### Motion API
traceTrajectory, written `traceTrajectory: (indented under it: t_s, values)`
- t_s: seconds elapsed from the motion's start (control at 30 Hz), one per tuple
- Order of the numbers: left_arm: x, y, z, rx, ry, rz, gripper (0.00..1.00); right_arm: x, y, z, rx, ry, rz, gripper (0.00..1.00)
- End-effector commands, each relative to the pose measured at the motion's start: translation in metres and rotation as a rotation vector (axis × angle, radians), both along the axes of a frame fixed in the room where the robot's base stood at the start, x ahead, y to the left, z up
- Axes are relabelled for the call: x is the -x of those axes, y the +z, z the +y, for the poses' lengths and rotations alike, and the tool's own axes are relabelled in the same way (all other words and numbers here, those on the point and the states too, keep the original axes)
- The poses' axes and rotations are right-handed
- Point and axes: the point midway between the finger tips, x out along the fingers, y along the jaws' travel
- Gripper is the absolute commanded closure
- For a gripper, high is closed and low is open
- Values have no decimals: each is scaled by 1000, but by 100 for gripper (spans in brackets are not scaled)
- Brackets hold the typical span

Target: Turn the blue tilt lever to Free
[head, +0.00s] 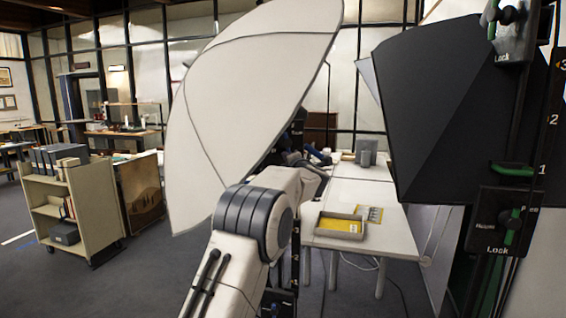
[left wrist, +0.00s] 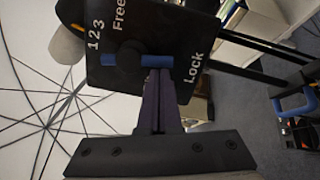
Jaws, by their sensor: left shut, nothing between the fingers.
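In the left wrist view the blue tilt lever (left wrist: 152,61) is a short bar on a black plate (left wrist: 105,75) with white lettering. The plate reads 1 2 3, Free at the top and Lock at the right. In the head view my left arm reaches beside the white umbrella (head: 245,90), and the gripper is mostly hidden. My right gripper is out of view.
A black softbox (head: 430,110) and a stand with green levers (head: 513,170) fill the right. A white table (head: 385,237) with a shallow tray (head: 340,227) stands behind my left arm. A book cart (head: 95,205) is at the left. Another blue handle (left wrist: 295,108) shows in the wrist view.

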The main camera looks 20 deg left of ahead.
Motion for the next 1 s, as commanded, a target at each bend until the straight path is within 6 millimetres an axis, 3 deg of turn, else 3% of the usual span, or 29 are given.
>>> traceTrajectory:
  t_s: [0.1,0.4,1.0]
  values:
    - [-3,-6,-4,75,-2,-64,100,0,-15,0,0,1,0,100]
    - [-11,-4,-13,295,-2,-244,100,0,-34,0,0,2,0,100]
    - [-25,9,-30,732,-1,-601,100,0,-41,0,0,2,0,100]
